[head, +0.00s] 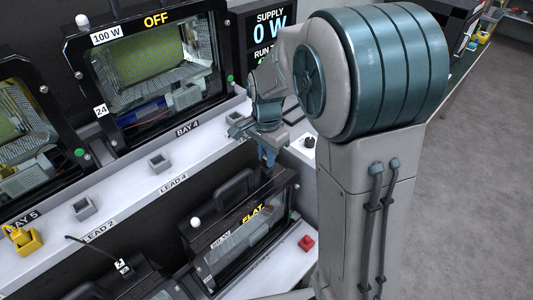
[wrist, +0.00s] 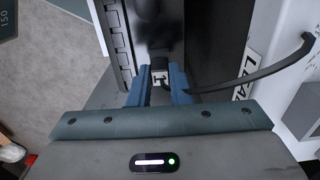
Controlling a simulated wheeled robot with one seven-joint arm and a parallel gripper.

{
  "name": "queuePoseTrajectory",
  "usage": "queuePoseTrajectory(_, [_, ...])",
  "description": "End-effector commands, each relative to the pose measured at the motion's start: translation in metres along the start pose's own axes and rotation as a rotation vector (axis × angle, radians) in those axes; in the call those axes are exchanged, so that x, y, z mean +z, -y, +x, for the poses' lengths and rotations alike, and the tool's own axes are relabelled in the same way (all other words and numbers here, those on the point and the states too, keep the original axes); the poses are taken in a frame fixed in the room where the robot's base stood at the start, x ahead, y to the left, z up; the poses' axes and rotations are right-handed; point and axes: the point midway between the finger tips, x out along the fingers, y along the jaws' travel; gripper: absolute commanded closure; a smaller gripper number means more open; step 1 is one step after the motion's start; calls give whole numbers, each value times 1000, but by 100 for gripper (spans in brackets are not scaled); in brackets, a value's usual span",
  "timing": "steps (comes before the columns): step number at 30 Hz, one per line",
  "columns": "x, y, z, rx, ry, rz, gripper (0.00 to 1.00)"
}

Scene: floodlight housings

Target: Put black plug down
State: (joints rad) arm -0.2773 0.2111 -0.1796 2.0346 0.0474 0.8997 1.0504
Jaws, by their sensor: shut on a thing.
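My gripper (wrist: 160,88) is shut on the black plug (wrist: 160,66), which shows as a dark piece with a pale marked face between my two blue fingers in the wrist view. A black cable (wrist: 270,82) runs from near my fingers and curves off to the right. In the head view my gripper (head: 269,158) points down just above the back right of the lower housing marked FLAT (head: 240,232). The plug is too small and covered to make out there. I cannot tell whether it touches anything below.
The white ledge (head: 125,195) carries grey square sockets (head: 159,164) beside the LEAD 2 and LEAD 4 labels. A yellow plug (head: 22,238) sits at the left. The BAY 4 housing (head: 155,60) reads OFF. A red button (head: 306,243) is right of the FLAT housing.

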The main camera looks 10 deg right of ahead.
Motion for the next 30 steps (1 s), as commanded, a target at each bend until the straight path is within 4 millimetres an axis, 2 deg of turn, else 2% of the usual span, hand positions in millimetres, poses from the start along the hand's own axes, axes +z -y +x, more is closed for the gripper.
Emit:
queuePoseTrajectory(3, [0, 0, 5, 1, 0, 0, 100])
queuePoseTrajectory(4, [0, 0, 4, 0, 0, 0, 80])
queuePoseTrajectory(6, [0, 0, 4, 0, 0, 0, 61])
queuePoseTrajectory(14, [0, 0, 3, 0, 0, 0, 61])
queuePoseTrajectory(19, [0, 0, -8, -2, -1, 0, 61])
queuePoseTrajectory(23, [0, 1, -29, -5, -2, -1, 61])
queuePoseTrajectory(30, [-1, 1, -84, -5, -2, 0, 61])
